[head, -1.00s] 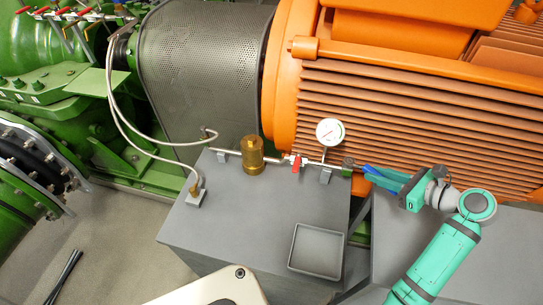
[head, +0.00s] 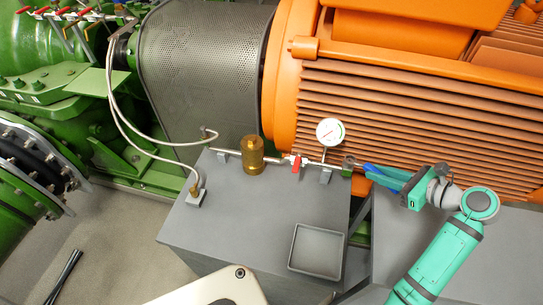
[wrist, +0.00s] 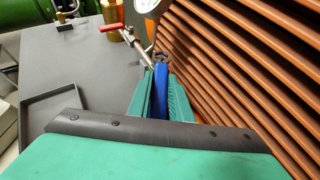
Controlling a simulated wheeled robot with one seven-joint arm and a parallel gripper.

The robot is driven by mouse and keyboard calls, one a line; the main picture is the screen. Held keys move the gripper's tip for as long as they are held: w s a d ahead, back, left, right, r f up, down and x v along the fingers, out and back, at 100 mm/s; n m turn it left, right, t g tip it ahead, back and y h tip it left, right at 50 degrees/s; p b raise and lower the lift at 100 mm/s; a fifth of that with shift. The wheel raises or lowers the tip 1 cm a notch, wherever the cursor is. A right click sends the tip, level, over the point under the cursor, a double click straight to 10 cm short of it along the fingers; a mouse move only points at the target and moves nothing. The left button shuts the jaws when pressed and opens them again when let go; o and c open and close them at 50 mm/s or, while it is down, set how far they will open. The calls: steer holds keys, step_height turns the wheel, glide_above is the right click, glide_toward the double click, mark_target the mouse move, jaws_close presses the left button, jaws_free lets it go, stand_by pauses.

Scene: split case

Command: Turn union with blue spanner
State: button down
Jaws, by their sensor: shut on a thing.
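My gripper (head: 386,177) is shut on the blue handle of the spanner (head: 372,170) at the right end of the pipe line. In the wrist view the blue spanner (wrist: 160,82) lies between the two green fingers of my gripper (wrist: 160,92), its grey open jaw pointing away from me.
A pressure gauge (head: 330,131), a red valve handle (head: 296,163) and a brass pot (head: 252,155) stand along the pipe. An empty grey tray (head: 317,272) lies on the grey case. The orange ribbed motor (head: 430,110) rises close behind the spanner. The case's middle is clear.

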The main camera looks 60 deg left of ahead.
steer(key=shift+r, duration=0.2)
steer(key=shift+r, duration=1.3)
